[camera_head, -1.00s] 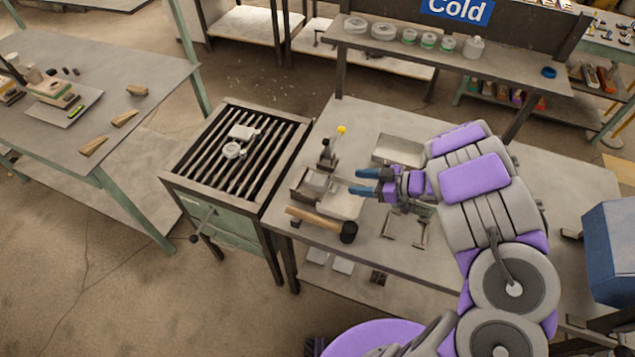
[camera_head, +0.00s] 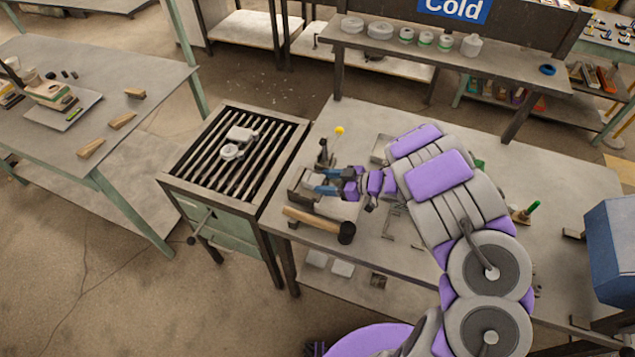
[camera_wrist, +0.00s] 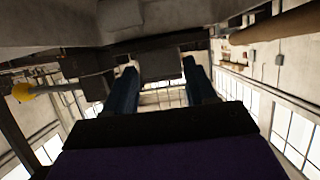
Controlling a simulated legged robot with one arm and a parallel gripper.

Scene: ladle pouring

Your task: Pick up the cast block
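My gripper (camera_head: 324,182) is at the left end of the metal workbench, with its blue fingers pointing left into a small metal vise-like fixture (camera_head: 297,194). A grey block, apparently the cast block (camera_wrist: 160,66), shows between the tips of my two fingers in the wrist view. The fingers stand apart on either side of it, with narrow gaps, so the gripper looks open. In the head view the fingers cover most of the block, and I cannot tell whether either finger touches it.
A wooden-handled mallet (camera_head: 318,224) lies just in front of the fixture. A yellow-knobbed lever (camera_head: 339,131) stands behind it. A slatted grate table (camera_head: 240,150) with metal castings is to the left. A blue box (camera_head: 610,250) is at the far right.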

